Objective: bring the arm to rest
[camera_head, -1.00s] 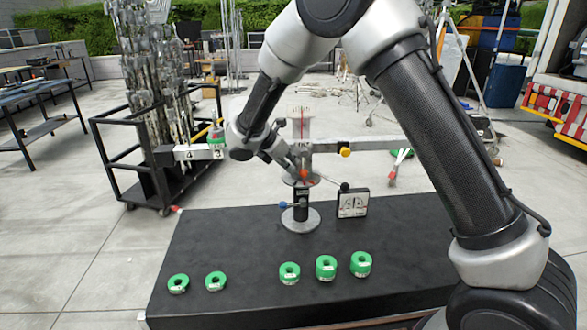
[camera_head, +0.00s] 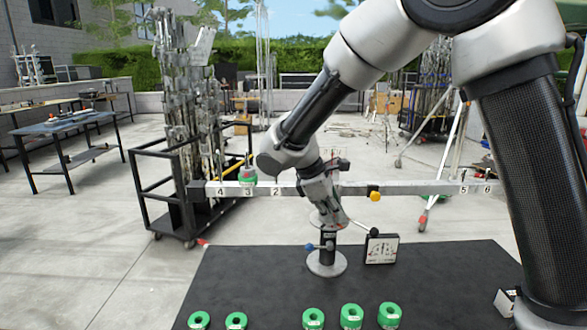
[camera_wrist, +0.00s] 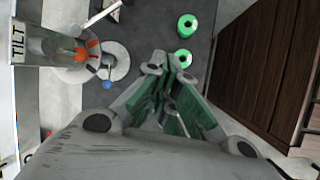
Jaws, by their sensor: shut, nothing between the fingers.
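My gripper (camera_head: 334,222) points down in front of the balance beam (camera_head: 420,187), near its central stand (camera_head: 327,262). In the wrist view my gripper (camera_wrist: 168,64) has its fingers together with nothing held between them. The stand's round base (camera_wrist: 118,62) and a TILT sign (camera_wrist: 18,38) show to its left there. My arm is bent, with its wrist over the beam's left half. A green weight (camera_head: 247,181) sits on the beam near the mark 3. The gripper hides part of the beam's middle.
Several green ring weights (camera_head: 351,316) stand along the front of the black table (camera_head: 270,280). A dial box (camera_head: 381,249) stands right of the stand. A black-framed cart (camera_head: 160,190) is at the left. A brown wooden panel (camera_wrist: 268,70) is at the right in the wrist view.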

